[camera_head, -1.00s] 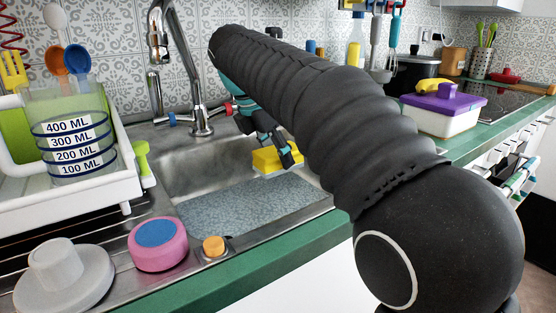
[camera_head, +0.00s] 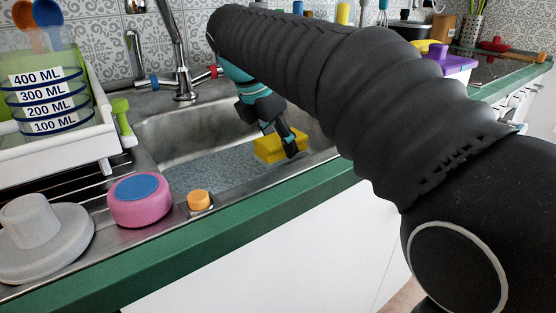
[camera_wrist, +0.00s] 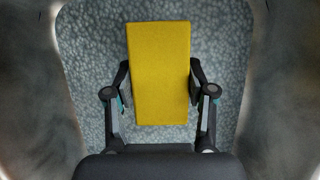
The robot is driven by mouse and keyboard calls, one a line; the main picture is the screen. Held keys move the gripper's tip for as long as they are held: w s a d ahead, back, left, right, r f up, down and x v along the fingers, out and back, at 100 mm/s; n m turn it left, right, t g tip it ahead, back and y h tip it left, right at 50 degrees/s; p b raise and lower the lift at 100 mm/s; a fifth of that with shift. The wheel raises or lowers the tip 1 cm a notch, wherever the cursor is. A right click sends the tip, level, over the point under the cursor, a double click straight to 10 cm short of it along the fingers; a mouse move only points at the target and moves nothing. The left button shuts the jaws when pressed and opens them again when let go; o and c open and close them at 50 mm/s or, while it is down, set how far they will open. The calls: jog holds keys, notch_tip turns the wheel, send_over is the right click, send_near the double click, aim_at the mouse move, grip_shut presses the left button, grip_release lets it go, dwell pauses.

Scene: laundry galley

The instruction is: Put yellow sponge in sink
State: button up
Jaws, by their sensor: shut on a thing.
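The yellow sponge (camera_head: 270,149) is a rectangular block held between the fingers of my gripper (camera_head: 283,143). In the wrist view the yellow sponge (camera_wrist: 159,72) lies between both fingertips of my gripper (camera_wrist: 160,92), which press on its long sides. The metal sink (camera_head: 165,139) has a speckled grey-blue bottom, which also fills the wrist view behind the sponge (camera_wrist: 225,50). The sponge is over the basin, near its right front side in the head view. I cannot tell whether it touches the bottom. My arm hides the sink's right back part.
A metal faucet (camera_head: 181,60) stands behind the sink. A white dish rack (camera_head: 60,155) with a measuring jug (camera_head: 45,95) is at the left. A pink and blue round object (camera_head: 138,201), an orange knob (camera_head: 199,200) and a grey lid-like object (camera_head: 40,240) are along the front left.

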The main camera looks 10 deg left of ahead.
aim_at(279, 156)
jog(key=shift+f+b, duration=0.35)
jog(key=shift+f, duration=1.45)
jog(key=shift+f, duration=0.15)
jog(key=o, duration=1.3)
jog(key=shift+c, duration=0.2)
jog(key=p+v, duration=0.2)
jog(key=v, duration=1)
jog(key=shift+p, duration=0.35)
jog(key=shift+d, duration=0.1)
